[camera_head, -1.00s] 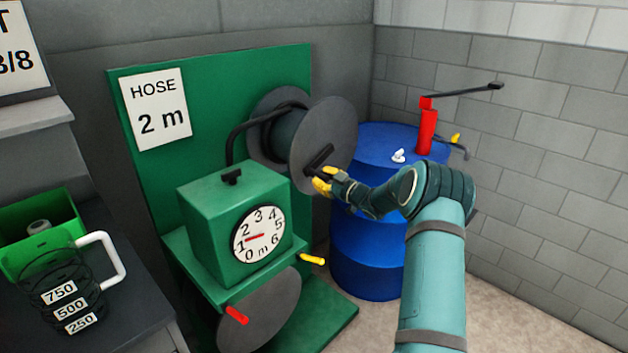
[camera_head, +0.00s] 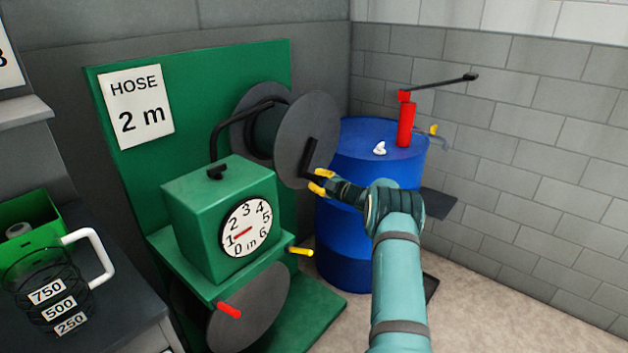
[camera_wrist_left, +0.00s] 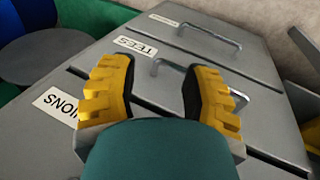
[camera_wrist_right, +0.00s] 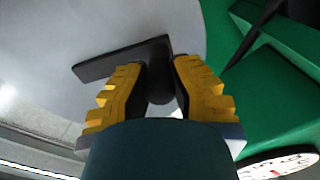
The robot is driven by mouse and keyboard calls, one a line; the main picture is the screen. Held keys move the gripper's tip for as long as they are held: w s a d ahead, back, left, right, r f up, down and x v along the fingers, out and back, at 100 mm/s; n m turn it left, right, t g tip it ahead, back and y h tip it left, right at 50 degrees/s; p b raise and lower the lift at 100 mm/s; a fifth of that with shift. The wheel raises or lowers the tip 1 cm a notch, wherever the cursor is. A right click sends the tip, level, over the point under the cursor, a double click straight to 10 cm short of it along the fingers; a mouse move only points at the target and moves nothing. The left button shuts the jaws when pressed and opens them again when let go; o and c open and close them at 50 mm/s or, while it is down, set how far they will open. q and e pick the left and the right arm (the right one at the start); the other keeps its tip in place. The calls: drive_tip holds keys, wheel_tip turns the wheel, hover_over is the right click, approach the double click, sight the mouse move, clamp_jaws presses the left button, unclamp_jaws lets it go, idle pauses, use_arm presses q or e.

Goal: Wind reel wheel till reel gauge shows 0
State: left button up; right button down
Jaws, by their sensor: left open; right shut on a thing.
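The reel (camera_head: 292,150) is a grey spool on a green back panel in the head view, with a black crank bar (camera_head: 308,158) on its near disc. My right gripper (camera_head: 321,181) is shut on the crank's handle, at the lower end of the bar. The handle also shows between the fingers in the right wrist view (camera_wrist_right: 160,88). The round reel gauge (camera_head: 247,227) on the green box has its red needle close to 1. My left gripper (camera_wrist_left: 157,85) is open and empty in the left wrist view, above grey drawers; it is outside the head view.
A sign (camera_head: 137,107) reads HOSE 2 m. A blue drum (camera_head: 345,230) with a red pump (camera_head: 405,124) stands right of the reel. A lower grey disc with a red handle (camera_head: 229,310) sits below the gauge. A jug (camera_head: 45,290) stands at left.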

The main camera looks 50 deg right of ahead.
drive_tip(key=shift+d+f+n, duration=0.25)
drive_tip(key=shift+n, duration=0.15)
drive_tip(key=c, duration=0.7)
unclamp_jaws()
drive_tip(key=shift+w, duration=0.1)
drive_tip(key=shift+c, duration=0.2)
drive_tip(key=shift+d, duration=0.1)
drive_tip(key=s, duration=1.2)
drive_tip(key=shift+d, duration=0.45)
